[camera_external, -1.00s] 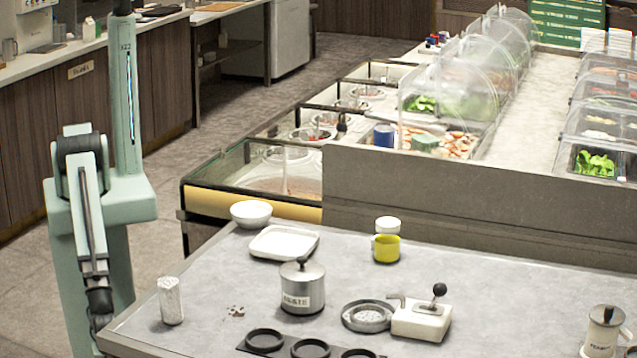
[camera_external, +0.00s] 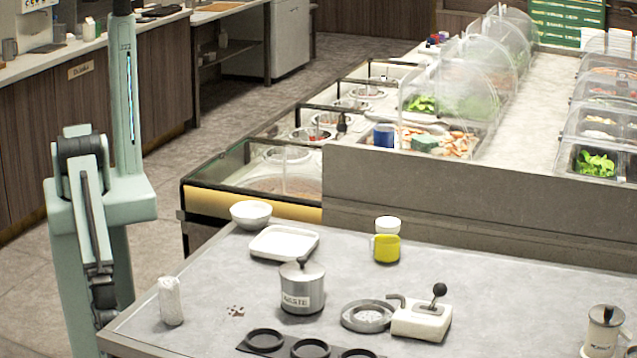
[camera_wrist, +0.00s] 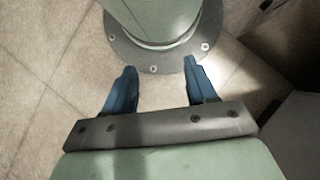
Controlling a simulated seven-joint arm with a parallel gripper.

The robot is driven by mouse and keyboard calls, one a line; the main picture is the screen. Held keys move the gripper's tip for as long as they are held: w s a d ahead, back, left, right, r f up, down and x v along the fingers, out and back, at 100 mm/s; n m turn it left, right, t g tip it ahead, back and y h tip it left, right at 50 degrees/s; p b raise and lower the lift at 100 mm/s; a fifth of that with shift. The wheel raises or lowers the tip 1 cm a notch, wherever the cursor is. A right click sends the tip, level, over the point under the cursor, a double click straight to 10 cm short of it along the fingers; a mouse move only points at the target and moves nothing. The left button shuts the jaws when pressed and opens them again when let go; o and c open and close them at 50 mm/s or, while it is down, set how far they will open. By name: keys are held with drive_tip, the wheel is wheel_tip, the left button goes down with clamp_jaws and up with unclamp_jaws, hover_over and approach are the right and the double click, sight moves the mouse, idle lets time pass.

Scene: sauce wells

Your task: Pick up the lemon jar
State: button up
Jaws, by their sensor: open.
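No jar that I can clearly tell as the lemon jar shows in either view. In the external view a lidded jar (camera_external: 606,332) with a label too small to read stands at the table's right front, partly cut off by the frame.
The table's back right is clear.

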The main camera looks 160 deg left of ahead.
drive_tip(key=o, duration=0.8)
